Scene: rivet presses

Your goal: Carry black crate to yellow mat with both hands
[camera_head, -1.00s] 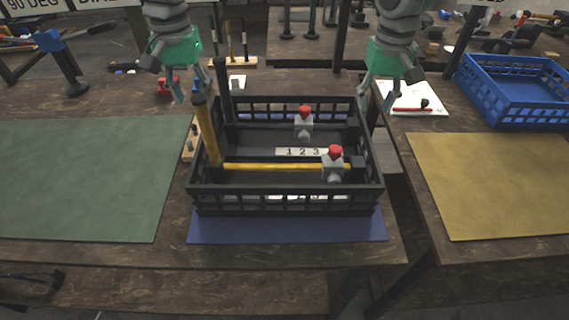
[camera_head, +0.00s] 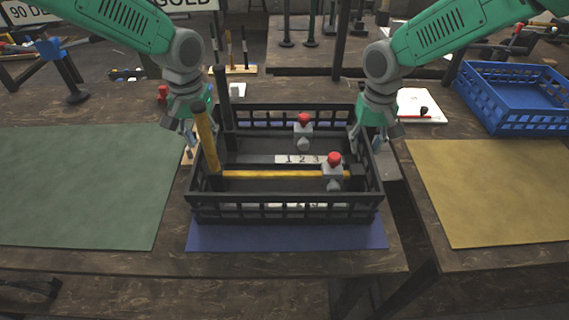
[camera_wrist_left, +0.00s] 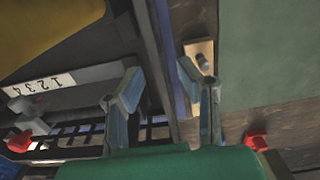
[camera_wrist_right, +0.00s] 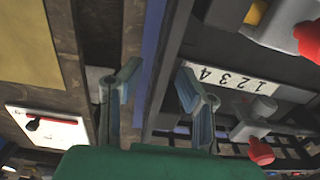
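The black crate (camera_head: 285,213) sits on a blue mat (camera_head: 285,237) on the middle table. It holds two red-topped grey parts, a yellow bar and a strip with numbers. The yellow mat (camera_head: 490,185) lies bare on the right-hand table. My left gripper (camera_head: 188,140) is at the crate's left wall; in the left wrist view its fingers (camera_wrist_left: 165,90) are spread, with the wall's rim (camera_wrist_left: 150,45) between them. My right gripper (camera_head: 368,145) is at the right wall; in the right wrist view its fingers (camera_wrist_right: 158,80) are spread around that wall (camera_wrist_right: 170,60).
A green mat (camera_head: 80,185) covers the left of the table. A blue crate (camera_head: 515,95) stands behind the yellow mat. A white sheet (camera_head: 420,104) with a red and black item lies behind the gap between the tables.

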